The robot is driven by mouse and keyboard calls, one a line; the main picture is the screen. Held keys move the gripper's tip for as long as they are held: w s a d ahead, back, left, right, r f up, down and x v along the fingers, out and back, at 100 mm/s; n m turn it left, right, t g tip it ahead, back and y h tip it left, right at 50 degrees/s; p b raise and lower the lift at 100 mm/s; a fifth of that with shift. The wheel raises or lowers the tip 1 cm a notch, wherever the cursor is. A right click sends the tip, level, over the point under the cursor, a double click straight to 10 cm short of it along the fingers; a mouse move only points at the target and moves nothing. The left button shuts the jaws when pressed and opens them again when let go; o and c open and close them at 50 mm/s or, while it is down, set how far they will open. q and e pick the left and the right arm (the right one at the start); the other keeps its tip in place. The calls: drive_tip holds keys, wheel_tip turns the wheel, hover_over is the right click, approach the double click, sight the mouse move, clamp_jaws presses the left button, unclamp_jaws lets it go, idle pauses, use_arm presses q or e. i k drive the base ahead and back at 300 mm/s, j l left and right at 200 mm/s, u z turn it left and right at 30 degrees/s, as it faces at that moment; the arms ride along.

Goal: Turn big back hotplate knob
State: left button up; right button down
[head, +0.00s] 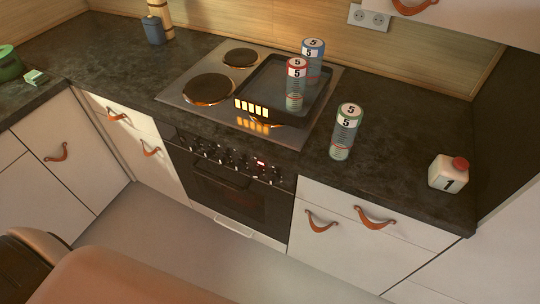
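The stove's hotplate knobs (222,157) stand in a row on the dark front panel below the counter edge, with a small lit red display among them. Which knob belongs to the big back hotplate cannot be told at this size. The hob (185,92) has a large front-left hotplate (209,88) and a smaller back-left hotplate (241,58). A dark tray (271,78) covers the right side of the hob and hides the plates there. Neither of my grippers is in view.
On the tray stand a red-topped can (296,85) and a blue-topped can (313,50). Leather pulls (319,222) stick out from the drawers. The floor (175,225) before the oven is clear.

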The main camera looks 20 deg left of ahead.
sight(256, 171)
drive_tip(key=u, duration=0.8)
drive_tip(key=i+j+z, duration=0.15)
drive_tip(key=j, duration=0.15)
drive_tip(key=j+z, duration=0.1)
drive_tip(key=j, duration=0.2)
drive_tip(key=i+j+z, duration=0.15)
drive_tip(key=j, duration=0.15)
